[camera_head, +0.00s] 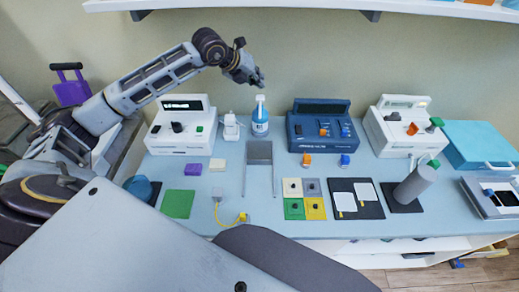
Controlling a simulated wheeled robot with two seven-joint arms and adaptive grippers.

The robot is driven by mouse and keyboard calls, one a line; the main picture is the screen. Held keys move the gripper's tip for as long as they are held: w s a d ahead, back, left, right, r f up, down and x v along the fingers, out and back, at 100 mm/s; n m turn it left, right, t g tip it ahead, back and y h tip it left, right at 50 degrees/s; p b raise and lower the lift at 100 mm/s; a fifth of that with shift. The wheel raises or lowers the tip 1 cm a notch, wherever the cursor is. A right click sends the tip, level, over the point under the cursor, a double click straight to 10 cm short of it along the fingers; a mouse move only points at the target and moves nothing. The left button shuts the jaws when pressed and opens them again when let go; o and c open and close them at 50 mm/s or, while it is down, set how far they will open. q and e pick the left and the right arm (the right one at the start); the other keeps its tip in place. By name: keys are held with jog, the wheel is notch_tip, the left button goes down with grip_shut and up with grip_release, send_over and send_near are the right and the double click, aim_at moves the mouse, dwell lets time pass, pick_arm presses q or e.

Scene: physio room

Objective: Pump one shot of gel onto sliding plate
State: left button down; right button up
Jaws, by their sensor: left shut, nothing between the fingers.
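A blue and white pump bottle (260,124) stands upright at the back middle of the table. Its white pump head points up. My left gripper (259,82) is shut and empty, just above the pump head; I cannot tell whether it touches it. A grey plate (259,152) between two thin rails lies in front of the bottle and looks like the sliding plate. I see no gel on it. My right gripper is not in view.
A white device (181,143) and a small white item (231,128) stand left of the bottle, a dark blue device (322,140) right. Colored pads (178,204), a black board (368,208) and a grey cylinder (413,186) are in front. A shelf (300,4) hangs above.

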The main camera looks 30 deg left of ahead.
pick_arm(q)
jog(key=shift+r+p, duration=0.5)
jog(key=shift+r, duration=0.95)
jog(key=shift+f, duration=0.1)
